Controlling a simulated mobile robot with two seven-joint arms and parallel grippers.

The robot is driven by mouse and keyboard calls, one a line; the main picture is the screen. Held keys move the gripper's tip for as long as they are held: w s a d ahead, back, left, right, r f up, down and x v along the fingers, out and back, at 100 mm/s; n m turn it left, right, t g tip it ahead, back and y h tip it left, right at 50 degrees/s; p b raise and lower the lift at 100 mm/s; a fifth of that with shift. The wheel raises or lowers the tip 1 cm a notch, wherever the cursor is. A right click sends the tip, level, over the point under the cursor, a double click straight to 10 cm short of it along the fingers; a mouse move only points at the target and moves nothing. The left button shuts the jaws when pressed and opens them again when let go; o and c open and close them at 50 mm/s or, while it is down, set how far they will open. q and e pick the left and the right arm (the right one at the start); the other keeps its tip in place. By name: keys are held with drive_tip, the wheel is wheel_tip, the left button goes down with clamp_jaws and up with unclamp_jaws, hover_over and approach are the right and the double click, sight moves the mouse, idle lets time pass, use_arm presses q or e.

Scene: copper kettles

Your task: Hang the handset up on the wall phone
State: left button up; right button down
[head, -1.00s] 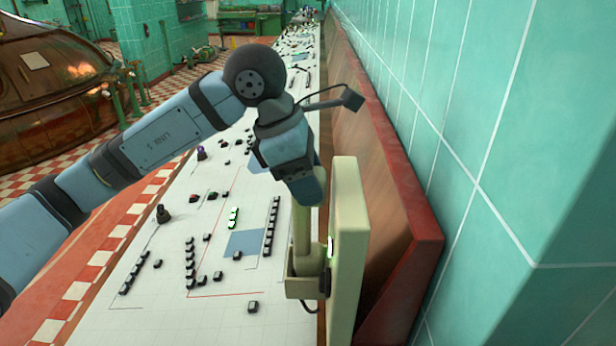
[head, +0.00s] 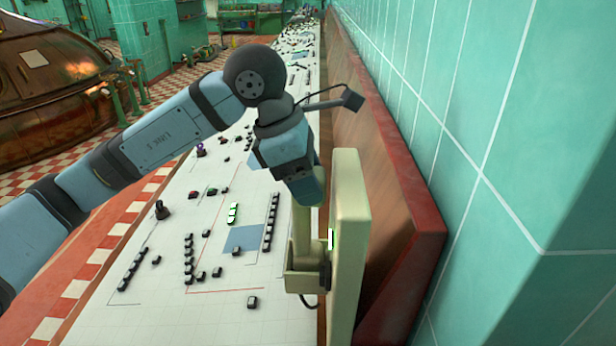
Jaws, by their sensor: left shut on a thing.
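The wall phone (head: 347,260) is a cream box standing at the right edge of the control desk, seen nearly edge-on, with a small green light on its side. The cream handset (head: 302,236) is upright beside the phone's face, its lower end at the cradle bracket (head: 300,284). I cannot tell whether it is fully seated there. My left gripper (head: 305,192) is above, shut on the handset's upper part; its fingers are largely hidden by the wrist. A dark cord shows below the bracket. My right gripper is not in view.
The white control desk (head: 215,298) with several black buttons and a joystick (head: 161,210) stretches away below my arm. A red-brown panel (head: 405,215) and a green tiled wall (head: 480,130) close off the right. A copper kettle (head: 45,95) stands far left.

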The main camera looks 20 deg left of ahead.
use_arm(q)
drive_tip(key=shift+f+b, duration=0.45)
drive_tip(key=shift+f, duration=0.1)
drive_tip(key=o, duration=1.4)
drive_tip(key=shift+o, duration=0.3)
drive_tip(key=p+v, duration=0.3)
drive_tip(key=v, duration=0.5)
drive_tip(key=shift+s+f, duration=0.1)
drive_tip(key=shift+s, duration=0.05)
idle(0.7)
